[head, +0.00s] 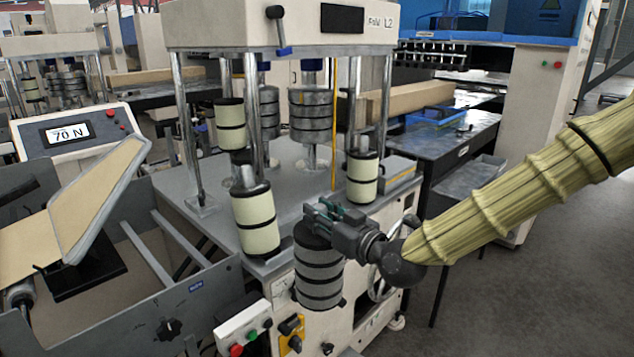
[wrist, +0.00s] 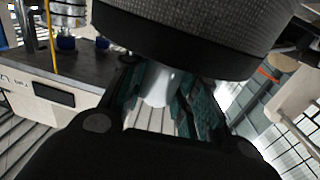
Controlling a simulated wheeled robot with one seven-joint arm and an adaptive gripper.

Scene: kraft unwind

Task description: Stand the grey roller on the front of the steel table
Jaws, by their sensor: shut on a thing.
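The grey roller (head: 318,274), with dark bands, hangs upright from my gripper (head: 327,219) in the head view. My gripper is shut on the roller's upper end. The roller is in front of the steel table's front edge and overlaps the machine's front face in the picture; whether it touches anything I cannot tell. In the wrist view the grey roller (wrist: 190,30) fills the top, with its pale shaft (wrist: 158,88) between the green finger pads. The steel table (head: 222,213) has its front part partly hidden behind the roller and gripper.
Cream rollers stand on the table: a front one (head: 255,218) left of my gripper and another (head: 362,178) behind it. Grey rollers (head: 311,115) sit farther back among steel posts. A handwheel (head: 384,283) and a button box (head: 244,328) are low in front.

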